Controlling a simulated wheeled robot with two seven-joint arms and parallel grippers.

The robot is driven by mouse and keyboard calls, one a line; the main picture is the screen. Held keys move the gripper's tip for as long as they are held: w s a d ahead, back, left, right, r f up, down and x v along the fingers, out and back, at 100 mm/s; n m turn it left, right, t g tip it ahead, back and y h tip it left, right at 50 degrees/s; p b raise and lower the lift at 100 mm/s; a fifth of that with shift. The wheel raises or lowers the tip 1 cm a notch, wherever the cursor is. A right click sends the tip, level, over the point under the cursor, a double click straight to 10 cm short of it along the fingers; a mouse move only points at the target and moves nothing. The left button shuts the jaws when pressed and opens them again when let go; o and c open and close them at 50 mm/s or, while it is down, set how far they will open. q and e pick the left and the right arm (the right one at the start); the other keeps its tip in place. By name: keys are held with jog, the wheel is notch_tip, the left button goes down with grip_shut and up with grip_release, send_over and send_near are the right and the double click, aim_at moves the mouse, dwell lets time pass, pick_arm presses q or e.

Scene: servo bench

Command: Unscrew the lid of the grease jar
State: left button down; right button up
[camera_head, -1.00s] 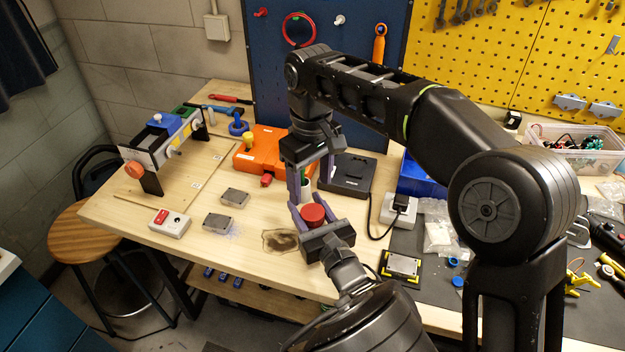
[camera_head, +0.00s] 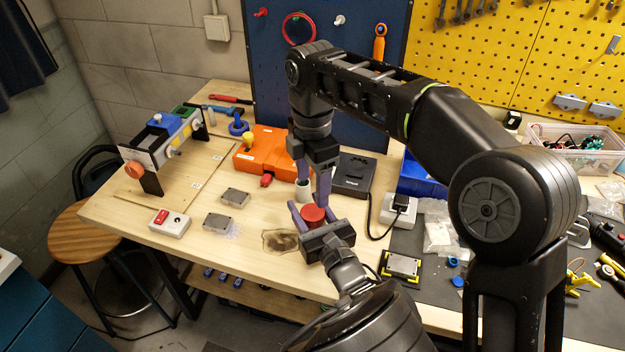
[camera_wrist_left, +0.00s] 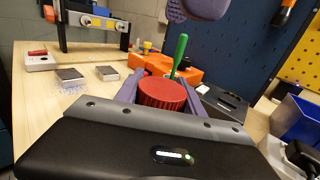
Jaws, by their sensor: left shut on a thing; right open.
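The grease jar's red ribbed lid (camera_head: 313,214) shows from above near the front of the wooden bench, and fills the middle of the left wrist view (camera_wrist_left: 162,94). The jar body below it is mostly hidden. My left gripper (camera_head: 314,212) comes in from the front and is shut on the jar, one purple finger on each side. My right gripper (camera_head: 314,192) hangs above and just behind the lid, pointing down. Its purple fingers are apart with nothing seen between them, and their pads show at the top of the left wrist view.
A pale cup (camera_head: 303,187) stands close behind the jar; a green-handled tool (camera_wrist_left: 180,54) rises behind the lid. An orange case (camera_head: 262,146) and a black device (camera_head: 352,174) lie farther back. A yellow-edged pad (camera_head: 402,265) is to the right.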

aim_at(312, 212)
pick_arm(q)
jog(key=shift+f, duration=0.15)
pick_arm(e)
jog(key=shift+f, duration=0.15)
jog(key=shift+f, duration=3.85)
jog(key=shift+c, duration=0.6)
grip_shut()
jog(key=shift+n, duration=1.7)
jog(key=shift+o, duration=0.9)
grip_release()
